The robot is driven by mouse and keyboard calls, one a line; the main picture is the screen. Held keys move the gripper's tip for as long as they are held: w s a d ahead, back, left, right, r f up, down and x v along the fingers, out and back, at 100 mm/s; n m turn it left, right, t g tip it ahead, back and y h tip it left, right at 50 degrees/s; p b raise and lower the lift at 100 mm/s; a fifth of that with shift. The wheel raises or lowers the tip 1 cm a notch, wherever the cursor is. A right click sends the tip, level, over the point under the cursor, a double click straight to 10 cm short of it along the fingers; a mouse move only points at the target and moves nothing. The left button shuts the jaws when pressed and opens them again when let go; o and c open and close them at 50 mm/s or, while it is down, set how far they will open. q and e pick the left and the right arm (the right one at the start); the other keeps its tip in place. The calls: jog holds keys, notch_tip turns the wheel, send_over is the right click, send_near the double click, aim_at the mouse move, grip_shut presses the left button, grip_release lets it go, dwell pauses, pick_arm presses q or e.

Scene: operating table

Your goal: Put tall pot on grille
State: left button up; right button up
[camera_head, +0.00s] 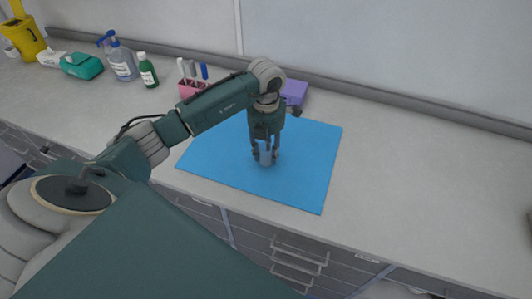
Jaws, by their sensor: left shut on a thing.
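My left gripper (266,154) points down over the blue mat (312,165) and is shut on a small grey-blue upright vessel (265,157), which I take for the tall pot. The fingers stand on either side of it and hide part of it. I cannot tell whether its base touches the mat. No grille can be made out in this view. My right gripper is not in view.
Behind the mat are a purple box (295,92) and a pink holder (190,88) with pens. Bottles, a teal pack (82,66) and a yellow container (25,38) stand at the back left. The counter (430,170) right of the mat is clear.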

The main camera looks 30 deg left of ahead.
pick_arm(q)
jog(key=shift+r, duration=0.6)
notch_tip(320, 180, up, 19)
jog(key=b, duration=0.2)
jog(key=s+d+f+m+b, duration=0.2)
jog(key=s+d+f+m, duration=0.3)
jog(key=m, duration=1.2)
jog(key=s+d+f+m+b, duration=0.2)
jog(key=s+d+f+m, duration=0.3)
jog(key=m, duration=1.2)
jog(key=s+d, duration=0.3)
jog(key=s, duration=0.2)
jog(key=shift+d+f, duration=0.2)
jog(key=shift+f, duration=0.1)
